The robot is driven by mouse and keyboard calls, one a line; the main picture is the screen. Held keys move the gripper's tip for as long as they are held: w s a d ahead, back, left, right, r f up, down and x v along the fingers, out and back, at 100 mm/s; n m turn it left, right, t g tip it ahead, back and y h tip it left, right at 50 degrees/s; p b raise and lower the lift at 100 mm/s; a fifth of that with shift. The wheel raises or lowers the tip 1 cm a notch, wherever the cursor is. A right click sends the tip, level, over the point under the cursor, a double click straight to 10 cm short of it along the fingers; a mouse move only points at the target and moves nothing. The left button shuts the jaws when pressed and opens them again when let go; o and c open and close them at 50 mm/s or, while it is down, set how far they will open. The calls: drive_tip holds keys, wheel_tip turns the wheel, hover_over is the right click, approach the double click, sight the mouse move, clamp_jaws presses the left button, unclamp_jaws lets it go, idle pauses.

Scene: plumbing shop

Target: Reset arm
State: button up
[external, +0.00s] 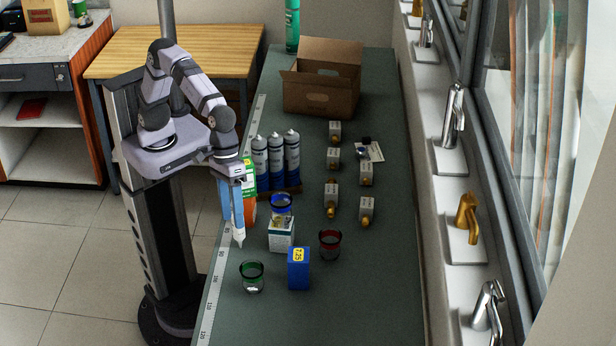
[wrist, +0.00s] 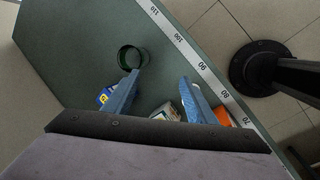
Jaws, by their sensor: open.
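My gripper (external: 238,238) points down over the left edge of the green workbench (external: 385,290), above the ruler strip. In the wrist view its two blue fingers (wrist: 160,108) are spread apart, with nothing held between them. A green-rimmed glass (external: 252,277) stands on the bench in front of and to the right of the gripper; it also shows in the wrist view (wrist: 131,58). A white box (external: 281,235) and an orange-and-green container (external: 249,190) stand close to the gripper. The fingers partly hide them in the wrist view.
A blue box (external: 299,270), a red-rimmed glass (external: 330,244) and a blue-rimmed glass (external: 281,204) stand nearby. Behind are several cartridges (external: 276,158), small boxed fittings (external: 333,158) and an open cardboard box (external: 320,88). Faucets (external: 454,115) line the right ledge. The bench's front right is clear.

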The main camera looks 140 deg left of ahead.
drive_tip(key=s+a+f+m+g+p, duration=0.1)
drive_tip(key=s+f+m, duration=0.1)
drive_tip(key=s+m, duration=0.3)
drive_tip(key=s+a+f+m+g+y, duration=0.1)
drive_tip(key=s+m, duration=0.5)
drive_tip(key=s, duration=0.7)
drive_tip(key=s+a+f+m+g+y+p, duration=0.1)
drive_tip(key=s+a+f+m, duration=0.2)
drive_tip(key=s, duration=0.7)
drive_tip(key=shift+f+m+p, duration=0.3)
drive_tip(key=shift+f+m, duration=0.6)
drive_tip(key=shift+m, duration=0.3)
drive_tip(key=shift+o, duration=0.4)
drive_tip(key=shift+w+r, duration=0.1)
